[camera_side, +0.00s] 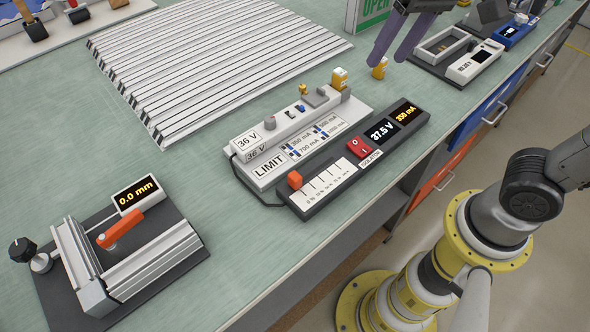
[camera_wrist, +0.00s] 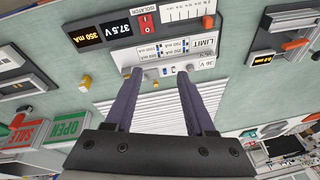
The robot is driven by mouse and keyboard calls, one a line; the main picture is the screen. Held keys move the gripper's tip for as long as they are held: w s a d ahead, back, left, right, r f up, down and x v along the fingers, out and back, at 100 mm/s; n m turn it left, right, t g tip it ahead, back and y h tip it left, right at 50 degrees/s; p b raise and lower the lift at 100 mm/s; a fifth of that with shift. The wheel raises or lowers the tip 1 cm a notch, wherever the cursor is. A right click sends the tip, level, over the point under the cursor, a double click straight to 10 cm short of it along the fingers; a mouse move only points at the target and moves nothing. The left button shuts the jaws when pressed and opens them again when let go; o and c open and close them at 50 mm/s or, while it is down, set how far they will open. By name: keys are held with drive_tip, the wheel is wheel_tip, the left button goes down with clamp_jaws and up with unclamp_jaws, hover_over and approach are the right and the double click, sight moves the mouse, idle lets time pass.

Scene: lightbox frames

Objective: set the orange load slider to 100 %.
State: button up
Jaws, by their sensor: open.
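The orange load slider (camera_side: 295,180) is a small orange knob on a dark unit beside a white scale plate (camera_side: 326,184). In the side view it stands at the left end of the scale, whose marks are too small to read. It also shows in the wrist view (camera_wrist: 208,22). The unit's displays read 37.5 V (camera_side: 383,132) and 350 mA (camera_side: 405,112). My gripper (camera_side: 389,59) is open and empty at the top of the side view, away from the slider. In the wrist view my gripper (camera_wrist: 158,77) has its purple fingers spread, short of the slider.
A white LIMIT unit (camera_side: 268,170) lies directly behind the slider unit. A red isolator switch (camera_side: 359,147) sits between scale and displays. A yellow peg (camera_side: 379,68) stands near my fingers. A ribbed metal panel (camera_side: 210,60) lies behind; a 0.0 mm fixture (camera_side: 170,260) stands left.

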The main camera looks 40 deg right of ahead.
drive_tip(key=w+a+f+n+g, duration=0.15)
drive_tip(key=w+a+f, duration=0.3)
drive_tip(key=a, duration=0.55)
drive_tip(key=n+g, duration=0.2)
approach(295, 175)
drive_tip(key=shift+m+h, duration=0.25)
drive_tip(key=shift+h, duration=0.15)
drive_tip(key=f, duration=0.9)
drive_tip(key=shift+s+a+f, duration=0.15)
drive_tip(key=shift+s+a, duration=0.05)
drive_tip(key=shift+a, duration=0.2)
clamp_jaws()
